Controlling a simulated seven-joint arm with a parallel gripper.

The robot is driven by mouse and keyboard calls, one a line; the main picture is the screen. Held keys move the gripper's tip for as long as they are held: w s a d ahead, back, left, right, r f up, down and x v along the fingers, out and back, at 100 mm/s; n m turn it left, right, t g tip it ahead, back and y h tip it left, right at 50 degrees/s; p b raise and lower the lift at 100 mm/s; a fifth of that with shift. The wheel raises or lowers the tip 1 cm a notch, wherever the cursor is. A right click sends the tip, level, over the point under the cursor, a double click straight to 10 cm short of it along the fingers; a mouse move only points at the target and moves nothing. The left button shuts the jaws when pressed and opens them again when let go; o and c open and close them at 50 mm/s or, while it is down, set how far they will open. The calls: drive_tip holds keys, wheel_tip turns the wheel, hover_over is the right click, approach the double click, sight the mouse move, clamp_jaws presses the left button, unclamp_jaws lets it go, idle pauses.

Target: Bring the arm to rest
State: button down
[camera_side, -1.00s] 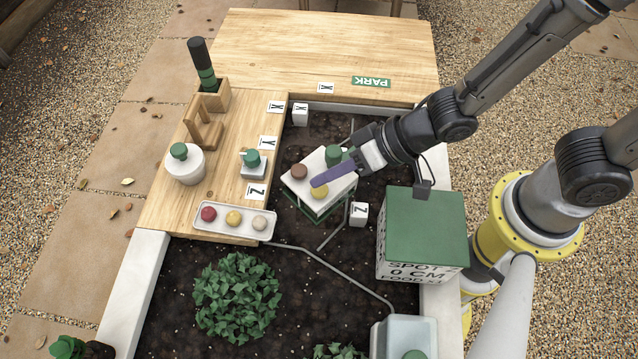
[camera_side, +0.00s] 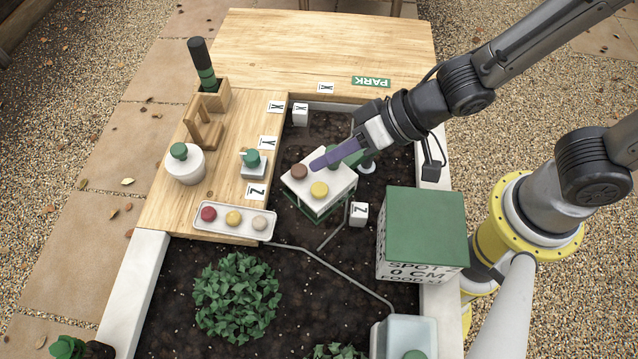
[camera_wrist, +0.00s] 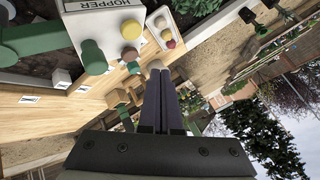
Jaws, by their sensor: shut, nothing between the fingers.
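My gripper (camera_side: 318,164) has dark purple fingers pressed together with nothing between them. In the side view it hangs over the back part of a white box (camera_side: 325,181) with brown, yellow and green knobs; I cannot tell how high above it. In the wrist view my gripper (camera_wrist: 158,75) also shows its fingers side by side. A green PARK sign (camera_side: 371,82) lies on the wooden table top (camera_side: 300,45), behind and to the right of my gripper.
A green-topped box (camera_side: 425,225) stands to the right. A tray with several coloured knobs (camera_side: 210,229), a white pot (camera_side: 185,168) and a wooden holder (camera_side: 212,97) with a dark-handled tool stand on the left boards. A leafy plant (camera_side: 237,296) grows in front. The rear table top is largely clear.

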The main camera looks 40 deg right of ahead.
idle(0.4)
drive_tip(key=shift+w+d+r, duration=0.1)
drive_tip(key=shift+w+d, duration=0.15)
drive_tip(key=shift+w, duration=0.05)
drive_tip(key=w+d+r+m+t+h, duration=0.2)
drive_tip(key=w+d+r+t, duration=0.1)
drive_tip(key=d+r, duration=0.45)
drive_tip(key=w+d+r+m+t+h, duration=0.2)
drive_tip(key=w+d+r+m, duration=0.1)
drive_tip(key=d+r, duration=0.5)
drive_tip(key=s+d+r+g+h, duration=0.1)
drive_tip(key=s+d+h, duration=0.3)
drive_tip(key=s+d, duration=0.6)
drive_tip(key=s+f+n+g, duration=0.3)
drive_tip(key=s+f+g, duration=0.1)
drive_tip(key=s, duration=0.3)
drive_tip(key=shift+s+d+n+y, duration=0.2)
drive_tip(key=shift+s+n+y, duration=0.1)
drive_tip(key=shift+n+y, duration=0.1)
